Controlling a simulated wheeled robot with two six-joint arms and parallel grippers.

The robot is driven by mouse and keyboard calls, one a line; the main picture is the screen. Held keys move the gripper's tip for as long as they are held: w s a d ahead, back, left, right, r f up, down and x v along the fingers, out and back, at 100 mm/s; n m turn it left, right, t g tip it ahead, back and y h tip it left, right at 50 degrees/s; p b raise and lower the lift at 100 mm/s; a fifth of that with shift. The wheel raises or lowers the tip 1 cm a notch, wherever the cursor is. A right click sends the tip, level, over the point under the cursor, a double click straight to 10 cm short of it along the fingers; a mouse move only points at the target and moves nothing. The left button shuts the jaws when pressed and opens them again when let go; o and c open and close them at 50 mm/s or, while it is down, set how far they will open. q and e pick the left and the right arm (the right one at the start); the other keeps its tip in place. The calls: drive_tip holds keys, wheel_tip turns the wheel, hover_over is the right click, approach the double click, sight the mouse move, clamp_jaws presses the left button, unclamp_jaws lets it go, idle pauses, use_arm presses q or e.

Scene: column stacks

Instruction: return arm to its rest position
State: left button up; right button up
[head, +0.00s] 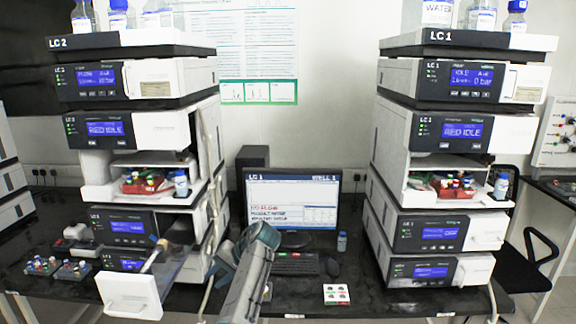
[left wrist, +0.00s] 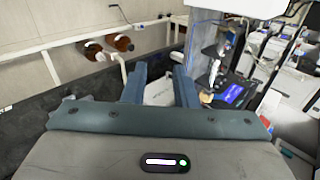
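My left gripper (head: 216,262) is in the lower middle of the head view, in front of the bench between the two instrument stacks. Its grey arm part rises from the bottom edge. In the left wrist view its two blue-grey fingers (left wrist: 160,78) stand apart, with nothing visible held between them. My right gripper is not in view.
The left stack (head: 150,90) and right stack (head: 450,90) stand on the dark bench with bottles on top. A monitor (head: 293,203), keyboard (head: 297,264) and small bottle (head: 342,241) are between them. Vial racks (head: 57,268) lie at left. Brown bottles (left wrist: 118,44) show in the wrist view.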

use_arm(q)
drive_tip(key=s+a+f+m+h+b, duration=0.1)
drive_tip(key=s+f, duration=0.3)
drive_tip(key=f, duration=1)
drive_tip(key=s+a+f+m+h+b, duration=0.1)
drive_tip(key=s+a+f+h, duration=0.15)
drive_tip(key=f, duration=1.25)
drive_tip(key=s+f+h+b, duration=0.1)
drive_tip(key=s+f, duration=0.7)
drive_tip(key=f, duration=0.2)
drive_tip(key=s+f+h+b, duration=0.1)
drive_tip(key=s+f, duration=0.7)
drive_tip(key=f, duration=0.3)
drive_tip(key=s+a+f+h+b, duration=0.1)
drive_tip(key=s+a+f, duration=0.1)
drive_tip(key=s+f, duration=0.65)
drive_tip(key=s+a+f+h+b, duration=0.1)
drive_tip(key=s+f, duration=0.5)
drive_tip(key=s, duration=0.6)
drive_tip(key=s+a+f+n, duration=0.1)
drive_tip(key=s+a+f, duration=0.1)
drive_tip(key=s, duration=0.9)
drive_tip(key=s+a+f+n+b, duration=0.1)
drive_tip(key=s+a+f, duration=0.2)
drive_tip(key=s, duration=0.9)
drive_tip(key=shift+s+a+f+n+t, duration=0.3)
drive_tip(key=shift+f+n, duration=0.1)
drive_tip(key=shift+f, duration=0.15)
drive_tip(key=shift+d+h, duration=0.1)
drive_tip(key=shift+h, duration=0.15)
